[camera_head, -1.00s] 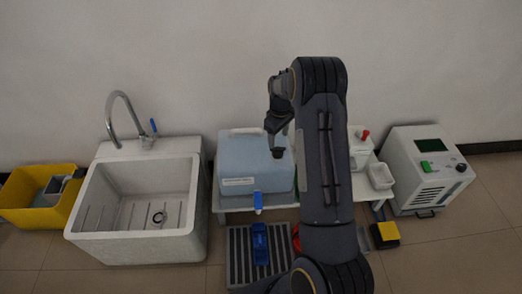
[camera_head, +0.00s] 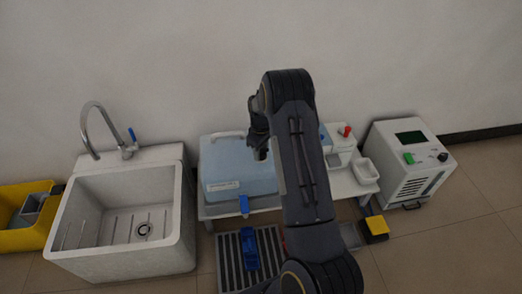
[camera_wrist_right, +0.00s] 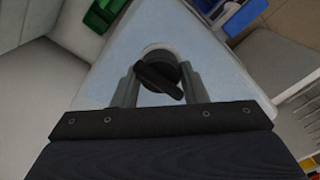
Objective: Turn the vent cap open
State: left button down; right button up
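The blue container (camera_head: 238,177) stands on the low white table, with its pale top also in the wrist view (camera_wrist_right: 95,92). Its dark vent cap (camera_wrist_right: 158,77) has a bar handle lying at a slant across a round pale seat. My right gripper (camera_wrist_right: 160,86) reaches down over the cap, one finger on each side of the bar. The fingers are apart; whether the bar's ends touch them I cannot tell. In the head view the right gripper (camera_head: 260,146) hides most of the cap. My left gripper is not in view.
A white sink (camera_head: 122,222) with a tap stands on the left, beside a yellow bin (camera_head: 22,232). A grey device (camera_head: 402,165) stands on the right. A small white tray (camera_head: 364,170) sits on the table's right side. A slatted mat (camera_head: 229,262) lies in front.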

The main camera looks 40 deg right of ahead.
jog(key=c, duration=0.4)
jog(key=shift+o, duration=0.2)
jog(key=shift+m, duration=0.3)
jog(key=m+p, duration=0.1)
jog(key=m, duration=0.1)
jog(key=shift+r+m, duration=0.1)
jog(key=shift+m, duration=0.3)
jog(key=m, duration=0.4)
jog(key=shift+m+p, duration=0.3)
jog(key=shift+p, duration=0.1)
jog(key=m+p, duration=0.1)
jog(key=m, duration=0.4)
jog(key=shift+m, duration=2.4)
